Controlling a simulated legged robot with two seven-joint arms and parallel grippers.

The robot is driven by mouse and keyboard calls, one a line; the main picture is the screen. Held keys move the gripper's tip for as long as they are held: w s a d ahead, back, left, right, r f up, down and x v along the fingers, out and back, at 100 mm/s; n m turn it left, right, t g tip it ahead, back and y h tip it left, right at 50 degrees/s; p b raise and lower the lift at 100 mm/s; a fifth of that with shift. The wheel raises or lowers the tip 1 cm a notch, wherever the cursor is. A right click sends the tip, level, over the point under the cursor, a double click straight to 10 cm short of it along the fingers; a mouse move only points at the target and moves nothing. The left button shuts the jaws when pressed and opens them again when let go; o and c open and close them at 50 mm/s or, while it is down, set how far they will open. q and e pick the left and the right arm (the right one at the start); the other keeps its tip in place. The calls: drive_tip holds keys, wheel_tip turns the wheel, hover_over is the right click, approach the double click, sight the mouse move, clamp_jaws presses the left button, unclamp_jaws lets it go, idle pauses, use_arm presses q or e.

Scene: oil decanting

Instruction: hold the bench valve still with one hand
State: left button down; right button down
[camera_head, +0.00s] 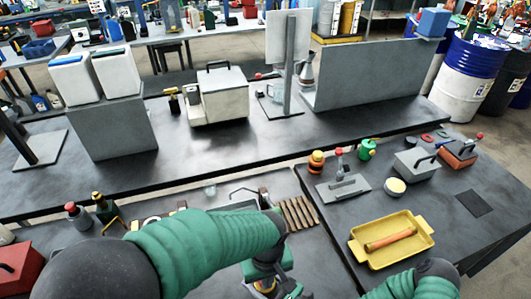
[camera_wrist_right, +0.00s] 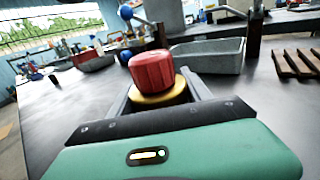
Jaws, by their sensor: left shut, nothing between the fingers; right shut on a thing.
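A thing with a ribbed red knob (camera_wrist_right: 151,70) on a round brass-yellow body (camera_wrist_right: 160,97) sits between the fingers of my right gripper (camera_wrist_right: 158,92) in the right wrist view. I take it to be the bench valve; its lower part is hidden. The right gripper is shut on it. In the head view my left arm crosses the lower middle, and my left gripper (camera_head: 268,284) is shut and empty at the bottom edge, partly hidden by the arm. My right gripper cannot be made out clearly there; only its green sleeve shows at bottom right.
A grey tray (camera_wrist_right: 208,57) and wooden slats (camera_wrist_right: 296,64) lie beyond the valve. A blue ball knob (camera_wrist_right: 125,12) stands behind it. In the head view, a yellow tray (camera_head: 362,262) with a roll sits at right. A red container (camera_head: 18,268) stands at lower left.

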drive_tip(key=shift+c, duration=2)
unclamp_jaws()
